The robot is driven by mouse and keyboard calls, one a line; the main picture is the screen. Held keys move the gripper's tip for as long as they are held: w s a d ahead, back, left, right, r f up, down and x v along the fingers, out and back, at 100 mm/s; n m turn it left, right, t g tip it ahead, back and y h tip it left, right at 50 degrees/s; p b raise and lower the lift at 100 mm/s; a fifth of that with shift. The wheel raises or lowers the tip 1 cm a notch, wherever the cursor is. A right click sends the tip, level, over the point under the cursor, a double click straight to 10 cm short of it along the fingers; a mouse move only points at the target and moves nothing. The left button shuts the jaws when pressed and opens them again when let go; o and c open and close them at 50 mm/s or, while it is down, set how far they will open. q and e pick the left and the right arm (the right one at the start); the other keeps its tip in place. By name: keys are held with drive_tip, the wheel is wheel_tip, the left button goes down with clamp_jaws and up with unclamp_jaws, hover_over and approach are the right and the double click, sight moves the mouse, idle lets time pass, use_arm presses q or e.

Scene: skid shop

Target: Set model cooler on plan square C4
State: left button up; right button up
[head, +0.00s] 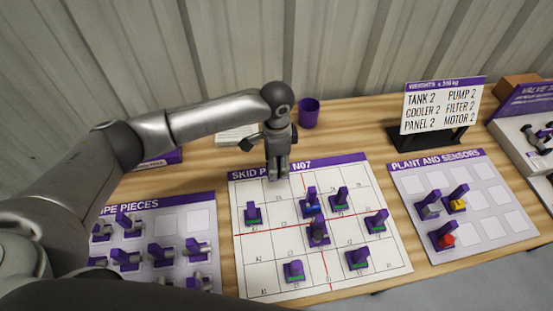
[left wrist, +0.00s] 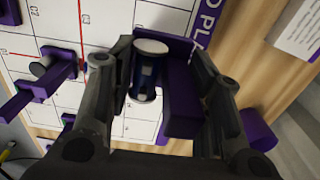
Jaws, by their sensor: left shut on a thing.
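My left gripper (head: 279,178) points down at the back edge of the white skid plan board (head: 249,281), near its purple title strip. In the left wrist view my left gripper (left wrist: 160,85) is shut on a piece with a purple back (left wrist: 185,95) and a dark blue cylinder with a white top (left wrist: 145,72). I take this piece as the model cooler; no label shows on it. In the head view the fingers hide it, and I cannot tell whether it touches the board. The square labels are too small to pick out C4. My right gripper is not in view.
Several purple-backed pieces stand on the plan, including one near its middle (head: 318,232). A purple cup (head: 309,113) stands behind it. The pipe pieces board (head: 201,219) lies left, the plant and sensors board (head: 403,183) right. A sign (head: 441,106) stands at the back.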

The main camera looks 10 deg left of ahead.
use_arm(q)
drive_tip(key=shift+f+b, duration=0.85)
drive_tip(key=shift+f, duration=1.45)
drive_tip(key=shift+f, duration=0.1)
drive_tip(key=shift+f+b, duration=0.5)
drive_tip(key=shift+f, duration=1.1)
drive_tip(key=shift+p, duration=0.4)
drive_tip(key=shift+f+b, duration=0.35)
drive_tip(key=shift+f, duration=0.4)
